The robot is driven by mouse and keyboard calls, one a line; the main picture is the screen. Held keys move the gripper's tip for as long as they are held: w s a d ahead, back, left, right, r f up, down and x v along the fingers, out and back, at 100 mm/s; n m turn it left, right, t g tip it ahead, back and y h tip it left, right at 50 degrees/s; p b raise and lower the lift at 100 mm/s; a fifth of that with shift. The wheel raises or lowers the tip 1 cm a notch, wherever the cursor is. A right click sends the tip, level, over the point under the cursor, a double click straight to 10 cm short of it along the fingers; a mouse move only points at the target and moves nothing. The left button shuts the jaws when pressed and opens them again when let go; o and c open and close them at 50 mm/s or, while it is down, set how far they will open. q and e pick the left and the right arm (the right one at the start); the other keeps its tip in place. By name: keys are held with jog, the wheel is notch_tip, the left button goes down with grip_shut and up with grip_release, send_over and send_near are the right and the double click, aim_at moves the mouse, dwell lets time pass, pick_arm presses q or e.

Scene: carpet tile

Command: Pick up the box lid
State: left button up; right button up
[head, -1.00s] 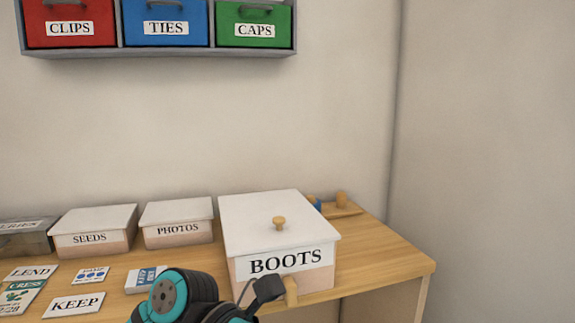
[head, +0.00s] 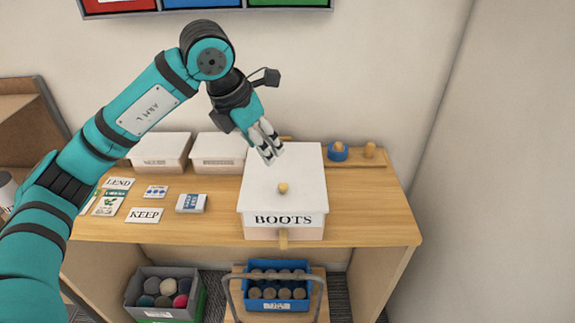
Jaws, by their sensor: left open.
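The BOOTS box (head: 284,233) stands on the wooden table, with its white lid (head: 300,170) lying flat on top. A small wooden knob (head: 283,188) sticks up from the lid towards its front. My left gripper (head: 270,154) is open and empty. Its pale fingertips point down over the lid's left back part, behind and left of the knob. I cannot tell how high above the lid they are. My right gripper is out of view.
Two smaller white-lidded boxes (head: 163,149) (head: 219,151) stand left of the BOOTS box. Cards, including KEEP (head: 144,215), lie in front of them. A wooden tray (head: 362,162) is at the back right. Bins (head: 278,290) sit below. The table's right front is clear.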

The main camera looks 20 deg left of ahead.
pick_arm(q)
jog(key=p, duration=0.3)
send_over(282, 186)
jog(key=s, duration=0.2)
jog(key=f, duration=0.9)
jog(key=shift+a+f, duration=0.1)
jog(key=shift+a, duration=0.25)
jog(key=shift+w+f, duration=0.1)
jog(key=shift+f, duration=0.1)
jog(key=p+x, duration=0.3)
jog(key=x, duration=0.1)
jog(key=shift+f, duration=0.3)
jog(key=shift+w+f, duration=0.1)
jog(key=shift+f, duration=0.1)
grip_shut()
